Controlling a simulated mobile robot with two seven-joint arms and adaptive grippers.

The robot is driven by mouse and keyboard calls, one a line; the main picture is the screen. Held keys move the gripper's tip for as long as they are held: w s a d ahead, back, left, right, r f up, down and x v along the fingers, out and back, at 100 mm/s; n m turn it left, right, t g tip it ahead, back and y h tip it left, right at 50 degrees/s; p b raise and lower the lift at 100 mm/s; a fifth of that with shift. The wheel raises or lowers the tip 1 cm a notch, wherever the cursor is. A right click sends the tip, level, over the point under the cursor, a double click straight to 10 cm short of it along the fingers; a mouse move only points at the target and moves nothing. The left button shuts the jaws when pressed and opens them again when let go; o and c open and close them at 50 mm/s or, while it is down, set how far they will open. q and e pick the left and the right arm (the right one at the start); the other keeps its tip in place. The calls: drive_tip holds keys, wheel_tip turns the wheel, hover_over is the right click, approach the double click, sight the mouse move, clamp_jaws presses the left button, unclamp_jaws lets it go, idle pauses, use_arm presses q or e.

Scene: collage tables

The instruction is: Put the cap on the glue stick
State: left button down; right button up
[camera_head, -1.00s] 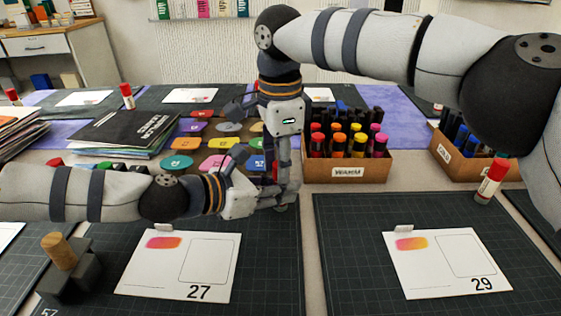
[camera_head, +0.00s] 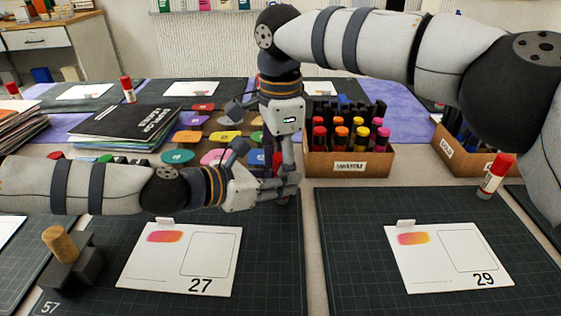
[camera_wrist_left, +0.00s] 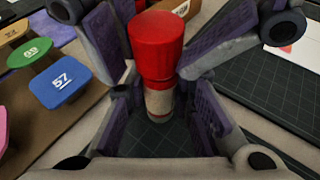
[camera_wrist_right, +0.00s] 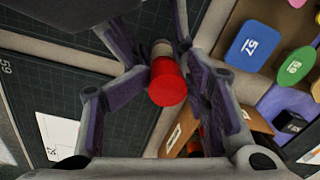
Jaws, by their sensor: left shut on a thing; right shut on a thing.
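The glue stick (camera_wrist_left: 158,104) stands upright with a pale body, between the fingers of my left gripper (camera_wrist_left: 162,112). My right gripper (camera_head: 281,168) comes down from above and is shut on the cap. Whether the cap is fully seated cannot be told. In the head view the fingers mostly hide both parts.
A cardboard box of markers (camera_head: 347,162) stands close behind and right of the grippers. Colored numbered pieces (camera_head: 222,138) lie behind to the left. Cards 27 (camera_head: 180,262) and 29 (camera_head: 450,262) lie on dark mats in front. Another glue stick (camera_head: 494,177) stands at right.

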use_arm(q)
drive_tip(key=shift+s+d+r, duration=0.15)
drive_tip(key=shift+s+d, duration=0.1)
drive_tip(key=shift+d, duration=0.05)
use_arm(e)
drive_tip(key=shift+w, duration=0.1)
use_arm(q)
drive_tip(key=shift+a, duration=0.1)
use_arm(e)
wheel_tip(320, 180, up, 4)
drive_tip(key=shift+r, duration=0.1)
use_arm(q)
drive_tip(key=shift+w+a, duration=0.1)
drive_tip(key=shift+w, duration=0.05)
use_arm(e)
drive_tip(key=c, duration=0.4)
drive_tip(key=shift+c, duration=0.2)
drive_tip(key=shift+f, duration=0.2)
drive_tip(key=shift+f, duration=0.25)
